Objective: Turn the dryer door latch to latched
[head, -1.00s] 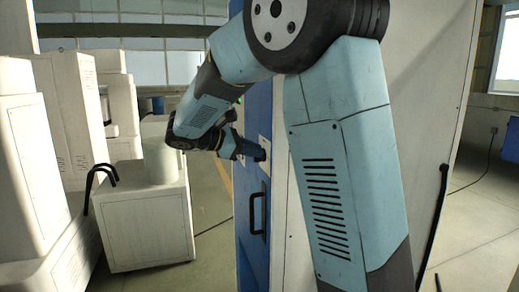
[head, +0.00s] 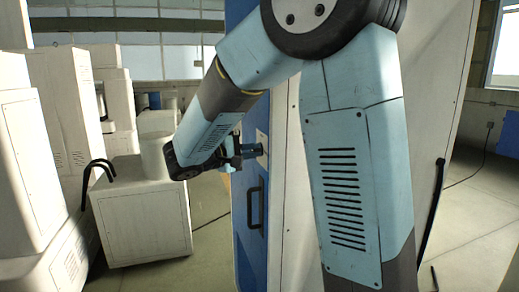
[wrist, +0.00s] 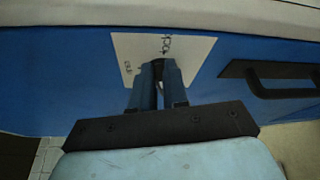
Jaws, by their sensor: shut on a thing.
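The dryer's blue door (head: 242,235) stands upright beyond my arm in the head view and fills much of the wrist view (wrist: 60,75). A white label plate (wrist: 198,50) with dark lettering, partly readable, is on the door. My gripper (wrist: 159,68) reaches the plate with its two fingers close together, shut on the dark latch (wrist: 159,75) in front of it. The fingers hide most of the latch, so its exact angle cannot be told. In the head view my gripper (head: 256,150) is at the plate's level, above the door handle.
A black bar handle (head: 255,208) sticks out of the door below the plate; it also shows in the wrist view (wrist: 275,78). White cabinets (head: 145,215) and stacked machines stand at the left. Some floor shows between them and the door.

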